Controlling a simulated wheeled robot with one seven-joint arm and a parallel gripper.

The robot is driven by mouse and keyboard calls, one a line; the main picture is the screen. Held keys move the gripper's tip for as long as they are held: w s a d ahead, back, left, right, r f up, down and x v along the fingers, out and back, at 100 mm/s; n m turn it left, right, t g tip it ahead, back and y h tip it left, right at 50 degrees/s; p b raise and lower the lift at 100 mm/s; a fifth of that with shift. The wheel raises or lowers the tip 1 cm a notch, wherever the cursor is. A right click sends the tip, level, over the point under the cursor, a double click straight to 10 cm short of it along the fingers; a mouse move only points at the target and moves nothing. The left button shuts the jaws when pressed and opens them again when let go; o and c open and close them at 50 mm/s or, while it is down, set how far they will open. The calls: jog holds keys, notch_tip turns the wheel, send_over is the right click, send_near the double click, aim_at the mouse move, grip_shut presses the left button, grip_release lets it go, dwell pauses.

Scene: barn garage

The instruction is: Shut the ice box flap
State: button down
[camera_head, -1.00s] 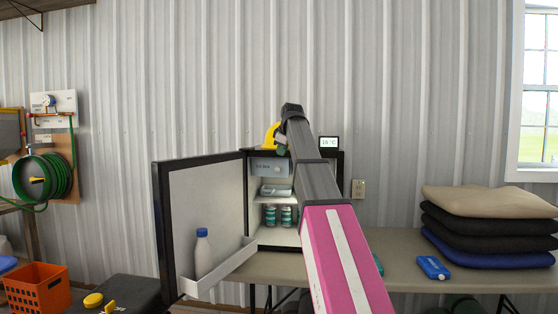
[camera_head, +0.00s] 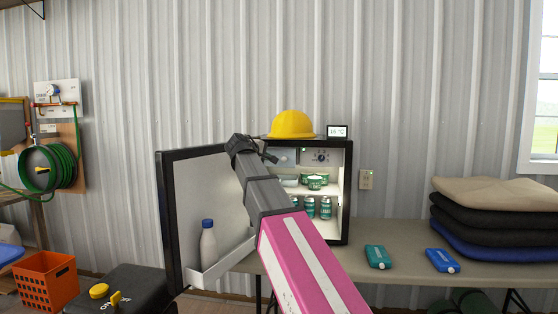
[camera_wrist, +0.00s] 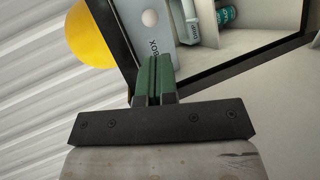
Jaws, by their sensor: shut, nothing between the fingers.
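The ice box flap (camera_head: 284,157) is a pale blue-grey panel in the upper left of the open small fridge (camera_head: 347,205), partly behind my arm. In the wrist view the flap (camera_wrist: 155,38) shows a round pale knob and the letters BOX. Its front faces outward, but I cannot tell whether it is fully shut. My gripper (camera_head: 272,156) is in front of the flap's left part. In the wrist view its green fingers (camera_wrist: 155,62) are together, empty, and overlap the flap's near edge. Whether they touch it is unclear.
The fridge door (camera_head: 205,200) stands open at left, with a white bottle (camera_head: 208,243) in its shelf. A yellow hard hat (camera_head: 292,124) and a temperature display (camera_head: 337,131) sit on top. Cans (camera_head: 325,208) fill a lower shelf. Blue packs (camera_head: 442,260) lie on the table.

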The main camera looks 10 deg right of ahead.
aim_at(282, 159)
jog(key=shift+t+h, duration=0.5)
jog(key=shift+t, duration=0.1)
jog(key=x, duration=0.8)
jog(key=a+x, duration=0.1)
jog(key=x, duration=0.3)
jog(key=shift+w+f, duration=0.1)
jog(key=shift+w, duration=0.25)
jog(key=shift+w+d+n, duration=0.15)
jog(key=shift+d+n, duration=0.1)
jog(key=shift+n, duration=0.05)
jog(key=shift+w+d+n+t+y, duration=0.6)
jog(key=shift+w+d+y, duration=0.2)
jog(key=shift+w+d, duration=0.45)
jog(key=shift+s, duration=0.1)
